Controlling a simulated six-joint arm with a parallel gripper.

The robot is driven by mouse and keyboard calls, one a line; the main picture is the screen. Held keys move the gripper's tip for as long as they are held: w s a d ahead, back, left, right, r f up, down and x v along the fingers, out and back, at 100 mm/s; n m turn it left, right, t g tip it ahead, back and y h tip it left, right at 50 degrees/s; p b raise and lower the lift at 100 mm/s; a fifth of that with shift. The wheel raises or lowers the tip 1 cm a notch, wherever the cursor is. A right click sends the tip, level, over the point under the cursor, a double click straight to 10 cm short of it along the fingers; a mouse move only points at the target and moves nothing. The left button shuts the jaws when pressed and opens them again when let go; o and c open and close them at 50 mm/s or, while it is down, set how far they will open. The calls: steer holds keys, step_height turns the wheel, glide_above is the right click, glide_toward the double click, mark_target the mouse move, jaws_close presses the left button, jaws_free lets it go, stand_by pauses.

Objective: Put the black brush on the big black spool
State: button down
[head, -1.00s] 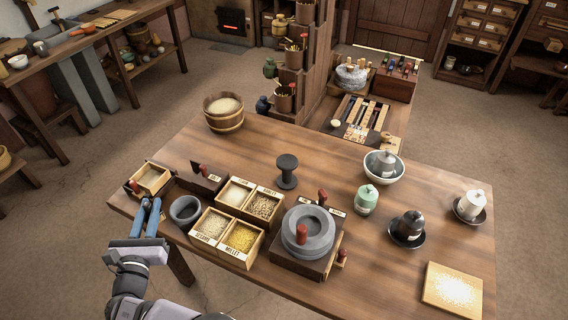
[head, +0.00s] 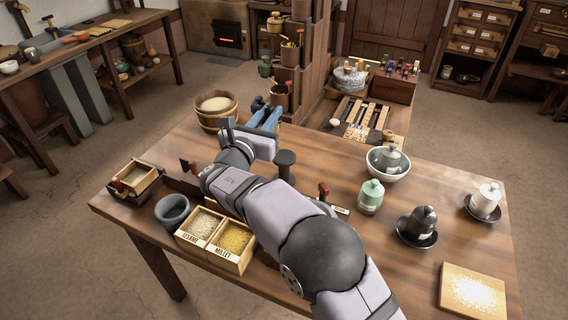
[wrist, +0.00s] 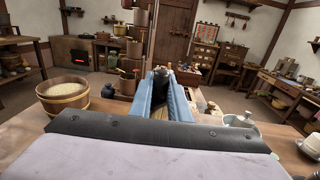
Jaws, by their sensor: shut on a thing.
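The big black spool (head: 286,162) stands upright on the table in the head view, its lower part close behind my arm. My gripper (head: 268,117) is in the air above the far side of the table, beyond the spool and to its left in the picture. In the wrist view my gripper (wrist: 162,82) has its blue fingers closed around a dark thing, which looks like the black brush (wrist: 163,74). Only a small part of it shows between the fingers. In the head view I cannot make out the brush. The spool does not show in the wrist view.
A wooden tub (head: 217,112) stands left of my gripper. A green jar (head: 370,197), a white bowl (head: 388,165) and a black pot (head: 421,222) stand to the right. Grain boxes (head: 217,242) and a grey mortar (head: 172,211) are at the front left. My arm hides the quern.

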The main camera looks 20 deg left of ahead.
steer(key=w+d+h, duration=0.1)
steer(key=w+d, duration=0.1)
steer(key=d, duration=0.1)
glide_above(284, 156)
steer(key=shift+m, duration=0.3)
steer(key=shift+f, duration=4.55)
steer(key=shift+f, duration=0.1)
steer(key=c, duration=1.7)
jaws_free()
steer(key=shift+o, duration=0.2)
steer(key=shift+r, duration=0.2)
steer(key=s+b, duration=0.1)
steer(key=s, duration=1.1)
